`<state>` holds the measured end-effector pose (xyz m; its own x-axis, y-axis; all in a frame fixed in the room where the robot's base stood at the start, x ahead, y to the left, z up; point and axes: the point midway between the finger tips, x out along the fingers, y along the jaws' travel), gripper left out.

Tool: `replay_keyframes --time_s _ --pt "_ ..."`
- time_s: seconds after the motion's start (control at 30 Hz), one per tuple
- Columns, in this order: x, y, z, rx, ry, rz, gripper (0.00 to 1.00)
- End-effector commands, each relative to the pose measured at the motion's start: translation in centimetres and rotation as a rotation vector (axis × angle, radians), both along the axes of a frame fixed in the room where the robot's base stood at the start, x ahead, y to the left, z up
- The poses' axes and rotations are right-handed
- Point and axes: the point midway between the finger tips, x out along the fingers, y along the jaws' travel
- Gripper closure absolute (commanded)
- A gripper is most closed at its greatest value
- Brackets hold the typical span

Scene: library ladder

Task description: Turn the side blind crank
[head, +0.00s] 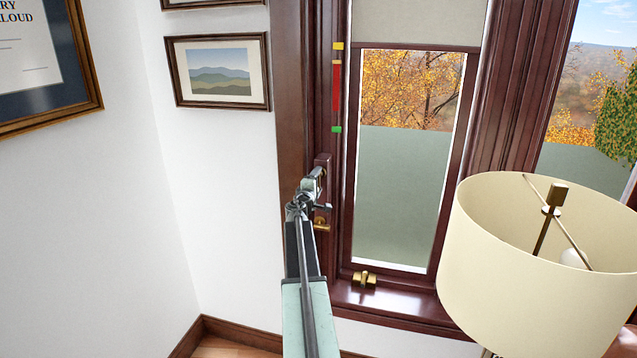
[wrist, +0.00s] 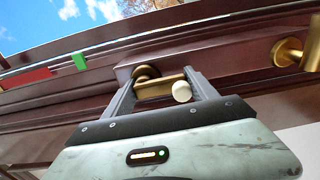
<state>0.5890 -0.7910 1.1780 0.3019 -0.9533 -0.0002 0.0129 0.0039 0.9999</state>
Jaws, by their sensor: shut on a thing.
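The brass side blind crank (wrist: 155,88) shows in the wrist view, on a dark wood block, with a pale round knob (wrist: 181,92) at the end of its arm. My gripper (wrist: 160,86) has one finger on each side of the crank and is shut on it. In the head view my gripper (head: 317,183) is at the wooden block on the left window frame and mostly hides the crank. The beige blind (head: 415,22) covers only the top of the narrow window.
A frame strip has yellow, red (head: 336,88) and green (head: 336,129) marks above the crank block. A brass handle (head: 321,224) sits just below. A brass latch (head: 364,279) is on the sill. A large cream lampshade (head: 545,265) stands at right; white wall is left.

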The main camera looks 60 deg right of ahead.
Motion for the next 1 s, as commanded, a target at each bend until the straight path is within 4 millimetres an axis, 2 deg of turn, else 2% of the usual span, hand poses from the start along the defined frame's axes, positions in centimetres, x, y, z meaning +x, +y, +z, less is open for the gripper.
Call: replay_keyframes --time_s 0.47,0.5,0.57,0.87,1.0 --pt "0.01 0.16 -0.13 0.006 -0.017 0.000 0.74" --pt "0.01 0.16 -0.13 0.006 -0.016 0.000 0.28" --pt "0.03 0.17 -0.12 0.006 -0.016 0.000 0.12" --pt "0.06 0.14 -0.06 0.005 -0.014 0.001 0.12" --pt "-0.22 1.01 -0.06 0.004 -0.013 0.001 0.12"
